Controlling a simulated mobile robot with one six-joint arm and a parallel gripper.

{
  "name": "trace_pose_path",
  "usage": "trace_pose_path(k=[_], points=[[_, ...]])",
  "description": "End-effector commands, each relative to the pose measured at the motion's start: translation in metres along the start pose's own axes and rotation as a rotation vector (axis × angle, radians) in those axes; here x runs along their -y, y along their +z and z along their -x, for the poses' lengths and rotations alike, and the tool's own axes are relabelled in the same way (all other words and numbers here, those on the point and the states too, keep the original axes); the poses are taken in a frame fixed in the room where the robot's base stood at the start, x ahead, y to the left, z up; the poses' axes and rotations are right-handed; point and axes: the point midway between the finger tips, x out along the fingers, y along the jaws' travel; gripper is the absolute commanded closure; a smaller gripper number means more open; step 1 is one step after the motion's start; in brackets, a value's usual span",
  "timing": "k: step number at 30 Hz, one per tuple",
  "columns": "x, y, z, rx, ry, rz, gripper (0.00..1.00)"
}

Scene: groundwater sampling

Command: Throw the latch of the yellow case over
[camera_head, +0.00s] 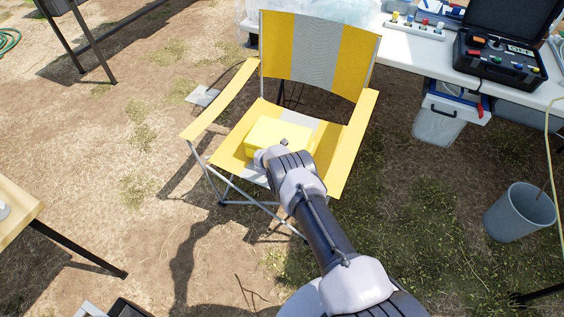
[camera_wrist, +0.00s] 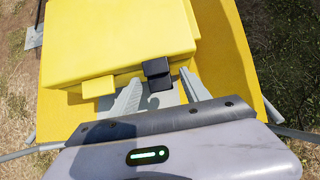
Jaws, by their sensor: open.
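The yellow case (camera_head: 279,133) sits on the seat of a yellow and grey folding chair. It fills the upper part of the wrist view (camera_wrist: 120,35). Its black latch (camera_wrist: 157,68) is on the near side of the case, slightly right of centre in the wrist view. A small yellow tab (camera_wrist: 98,87) juts out left of the latch. My gripper (camera_wrist: 160,85) is open, with one grey finger on each side of the latch. I cannot tell whether either finger touches it. In the head view my arm hides the near side of the case.
The folding chair (camera_head: 317,48) has raised armrests on both sides. A white table (camera_head: 405,57) behind it holds an open black case (camera_head: 500,55). A blue-grey bin (camera_head: 520,212) stands at the right. A wooden table edge (camera_head: 15,208) is at the left. Open ground lies left of the chair.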

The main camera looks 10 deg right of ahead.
Motion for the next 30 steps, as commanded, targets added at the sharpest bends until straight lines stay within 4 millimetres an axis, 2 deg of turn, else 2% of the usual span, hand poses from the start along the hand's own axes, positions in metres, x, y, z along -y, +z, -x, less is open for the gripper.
trace_pose_path(k=[5, 12, 18, 23, 30], points=[[-0.001, 0.006, 0.032, -0.001, 0.000, 0.003, 0.45], [-0.001, 0.008, 0.111, -0.001, 0.001, 0.006, 0.45], [-0.001, 0.004, 0.158, -0.001, 0.001, 0.003, 0.45], [0.000, 0.002, 0.173, 0.000, 0.001, 0.001, 0.45], [0.000, 0.000, 0.173, 0.000, 0.001, 0.000, 0.45]])
